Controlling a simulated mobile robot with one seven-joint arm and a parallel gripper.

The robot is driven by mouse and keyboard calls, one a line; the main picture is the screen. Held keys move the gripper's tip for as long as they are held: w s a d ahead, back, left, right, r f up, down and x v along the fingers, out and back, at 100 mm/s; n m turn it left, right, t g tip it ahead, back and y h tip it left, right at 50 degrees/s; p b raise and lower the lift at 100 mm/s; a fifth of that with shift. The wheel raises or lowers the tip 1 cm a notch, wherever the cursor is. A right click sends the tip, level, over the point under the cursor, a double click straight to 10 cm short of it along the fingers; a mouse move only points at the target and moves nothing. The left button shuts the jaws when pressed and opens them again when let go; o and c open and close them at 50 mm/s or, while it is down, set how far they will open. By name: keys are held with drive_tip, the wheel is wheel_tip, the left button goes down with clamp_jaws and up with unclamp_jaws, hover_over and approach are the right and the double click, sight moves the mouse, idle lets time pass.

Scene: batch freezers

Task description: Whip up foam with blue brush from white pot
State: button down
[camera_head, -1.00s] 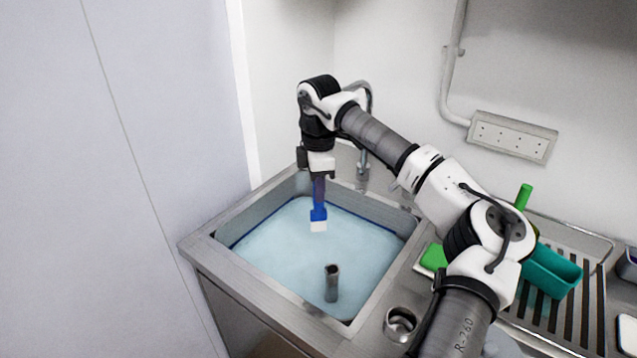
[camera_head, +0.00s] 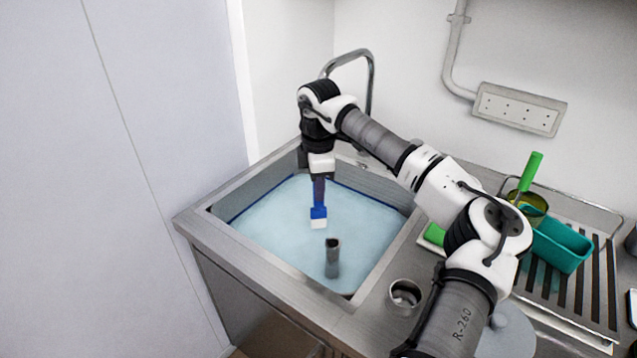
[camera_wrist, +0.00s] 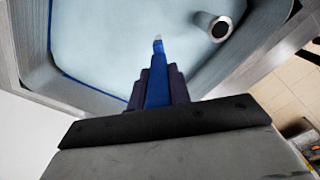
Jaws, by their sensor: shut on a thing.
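My gripper (camera_head: 319,182) points down over the sink (camera_head: 262,293) and is shut on the blue brush (camera_head: 318,213). The brush has a blue block with white bristles at its lower end. In the wrist view the blue brush (camera_wrist: 158,88) sticks out between the dark fingers (camera_wrist: 157,100) over pale blue liquid. The liquid (camera_head: 280,235) fills much of the sink, with a smooth surface. I cannot tell whether the bristles touch it. I cannot make out a white pot for certain; a pale round thing (camera_head: 508,338) is partly hidden behind my arm.
A grey standpipe (camera_head: 332,262) rises from the sink, right of and nearer than the brush. A curved tap (camera_head: 369,80) stands behind my arm. A metal cup (camera_head: 404,294) sits on the right counter. A teal container (camera_head: 562,245) and green-handled tool (camera_head: 530,172) are at the drying rack.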

sight(319, 217)
drive_tip(key=shift+f+b, duration=3)
drive_tip(key=shift+f, duration=1.35)
